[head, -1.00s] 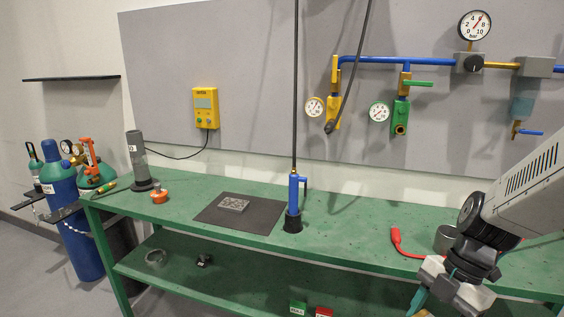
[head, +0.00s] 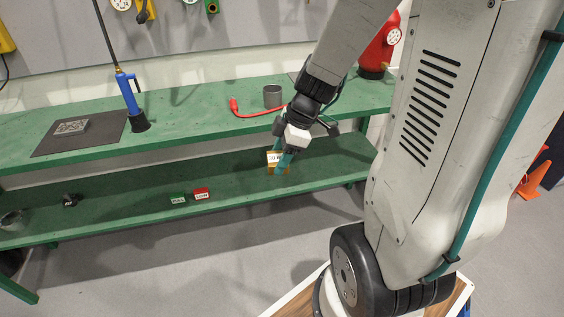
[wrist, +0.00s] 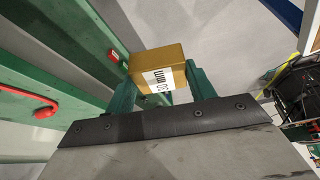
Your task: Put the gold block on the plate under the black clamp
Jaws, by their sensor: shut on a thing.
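My gripper (head: 283,157) is shut on the gold block (head: 276,168), which carries a white label. In the wrist view the block (wrist: 150,58) sits between the green fingertips, its label reading "30 mm". In the head view the block shows against the lower green shelf; I cannot tell whether it touches it. A small grey patterned plate (head: 72,127) lies on a dark mat on the bench top at the left, well away from my gripper. I cannot make out a black clamp for certain.
The green bench top (head: 185,110) holds a blue torch-like tool (head: 130,98), a red-handled thing (head: 234,106) and a grey cup (head: 272,96). On the lower shelf (head: 130,200) are green (head: 178,198) and red (head: 201,193) blocks and a small black object (head: 70,200).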

